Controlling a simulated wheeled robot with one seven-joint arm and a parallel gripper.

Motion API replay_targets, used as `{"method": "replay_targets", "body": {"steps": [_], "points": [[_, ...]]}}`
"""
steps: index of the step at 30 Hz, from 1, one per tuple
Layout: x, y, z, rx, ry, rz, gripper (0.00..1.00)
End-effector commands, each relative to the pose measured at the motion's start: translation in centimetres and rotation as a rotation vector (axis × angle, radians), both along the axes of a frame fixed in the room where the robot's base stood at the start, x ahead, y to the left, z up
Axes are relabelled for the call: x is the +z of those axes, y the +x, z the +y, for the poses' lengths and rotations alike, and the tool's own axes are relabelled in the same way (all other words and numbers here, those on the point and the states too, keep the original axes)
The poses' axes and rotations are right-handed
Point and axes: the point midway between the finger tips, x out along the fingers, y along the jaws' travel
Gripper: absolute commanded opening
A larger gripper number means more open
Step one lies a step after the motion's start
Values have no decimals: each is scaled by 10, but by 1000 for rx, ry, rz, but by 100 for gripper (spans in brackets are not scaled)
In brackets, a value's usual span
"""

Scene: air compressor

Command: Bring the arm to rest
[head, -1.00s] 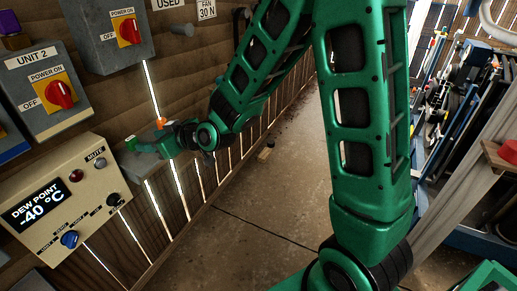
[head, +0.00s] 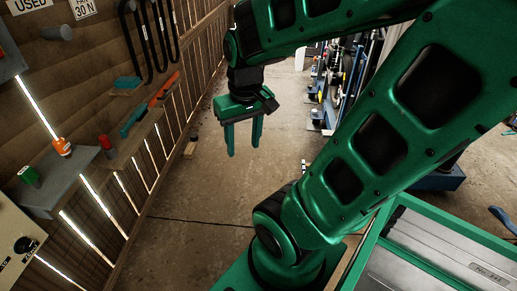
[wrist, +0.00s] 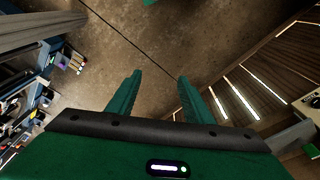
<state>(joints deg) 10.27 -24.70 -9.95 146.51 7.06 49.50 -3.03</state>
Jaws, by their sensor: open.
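My gripper (head: 243,138) hangs from my green arm in the upper middle of the head view, fingers pointing down over the bare floor. Its two green fingers are apart with nothing between them. In the wrist view my gripper (wrist: 158,85) also shows open and empty, with the floor beyond the fingertips. My arm is folded, with its elbow out of the picture at the upper right of the head view.
On the left wall, a grey shelf (head: 62,185) holds an orange-topped item (head: 63,146) and a green one (head: 29,176). Tools lie on a wooden ledge (head: 135,140). Shelving (head: 335,80) stands at the back. The concrete floor (head: 190,225) is mostly clear.

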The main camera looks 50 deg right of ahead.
Motion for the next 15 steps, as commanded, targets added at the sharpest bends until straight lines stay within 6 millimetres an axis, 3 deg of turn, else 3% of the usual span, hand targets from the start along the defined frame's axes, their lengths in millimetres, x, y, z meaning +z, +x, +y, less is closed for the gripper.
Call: {"method": "replay_targets", "body": {"steps": [1, 3, 6, 15], "points": [[3, -20, -3, -54, 20, 31, 46], [5, -42, -3, -110, 45, 73, 46], [7, -60, -2, -156, 68, 107, 46], [8, -65, -2, -169, 75, 120, 46]]}}
